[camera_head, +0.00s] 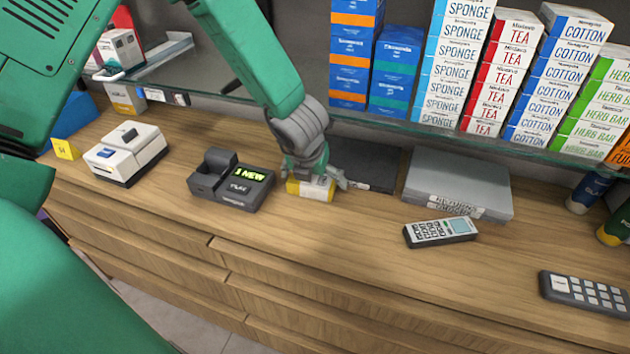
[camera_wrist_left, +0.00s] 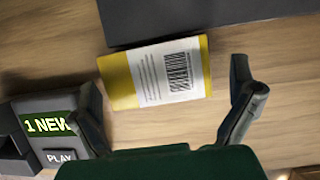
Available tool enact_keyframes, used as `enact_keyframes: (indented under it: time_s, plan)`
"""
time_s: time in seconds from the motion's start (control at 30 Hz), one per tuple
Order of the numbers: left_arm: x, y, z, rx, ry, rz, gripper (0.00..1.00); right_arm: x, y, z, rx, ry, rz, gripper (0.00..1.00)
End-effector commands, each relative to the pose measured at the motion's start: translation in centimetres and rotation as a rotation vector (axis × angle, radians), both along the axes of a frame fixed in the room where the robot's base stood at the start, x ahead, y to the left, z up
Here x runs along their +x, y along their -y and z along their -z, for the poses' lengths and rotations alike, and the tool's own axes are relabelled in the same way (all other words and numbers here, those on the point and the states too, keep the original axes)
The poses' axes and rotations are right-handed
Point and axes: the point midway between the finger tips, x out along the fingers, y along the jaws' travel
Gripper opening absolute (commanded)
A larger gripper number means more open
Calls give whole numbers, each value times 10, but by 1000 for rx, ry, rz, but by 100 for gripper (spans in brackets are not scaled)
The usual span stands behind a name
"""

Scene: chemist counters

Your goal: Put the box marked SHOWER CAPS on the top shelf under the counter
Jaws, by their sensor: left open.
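A small yellow box with a white barcode label (camera_wrist_left: 157,74) lies on the wooden counter; no SHOWER CAPS marking is readable on it. In the head view the box (camera_head: 311,190) is partly hidden by my left gripper (camera_head: 317,176), which is over it. The left gripper is open. In the left wrist view its two fingers stand to either side of the box's near end, and I see no grip on it. My right gripper is not in view. Below the counter top I see wooden fronts (camera_head: 180,247); no open shelf can be made out there.
A dark answering machine (camera_head: 231,183) reading "1 NEW" stands just left of the box. A dark flat case (camera_head: 366,164) lies behind it. A grey case (camera_head: 458,184), a handset (camera_head: 440,231) and a keypad (camera_head: 585,293) lie to the right. Stacked cartons fill the glass shelf (camera_head: 430,137) behind.

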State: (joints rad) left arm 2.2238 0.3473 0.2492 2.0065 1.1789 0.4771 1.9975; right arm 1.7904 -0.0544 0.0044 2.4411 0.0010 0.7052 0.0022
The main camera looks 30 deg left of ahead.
Motion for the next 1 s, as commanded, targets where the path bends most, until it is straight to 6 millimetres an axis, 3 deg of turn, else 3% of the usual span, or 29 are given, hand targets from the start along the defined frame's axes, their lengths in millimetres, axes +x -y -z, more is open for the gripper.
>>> enact_keyframes:
  time_s: [0.1, 0.37, 0.47, 0.5, 0.63, 0.67, 1.0]
  plan:
    - [4, -2, 12, -1, 0, 0, 100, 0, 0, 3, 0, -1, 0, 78]
    - [4, -1, 12, 1, 2, 0, 100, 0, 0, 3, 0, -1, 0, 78]
    - [4, 0, 12, 2, 2, 1, 65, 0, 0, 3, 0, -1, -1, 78]
    - [4, 0, 12, 3, 1, 1, 62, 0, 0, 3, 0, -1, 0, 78]
    - [4, 0, 12, 3, 1, 1, 62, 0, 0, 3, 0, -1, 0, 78]
    - [4, 0, 12, 2, 1, 1, 57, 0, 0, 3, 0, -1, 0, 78]
    - [5, -3, 10, 1, 2, 1, 57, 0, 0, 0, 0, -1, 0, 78]
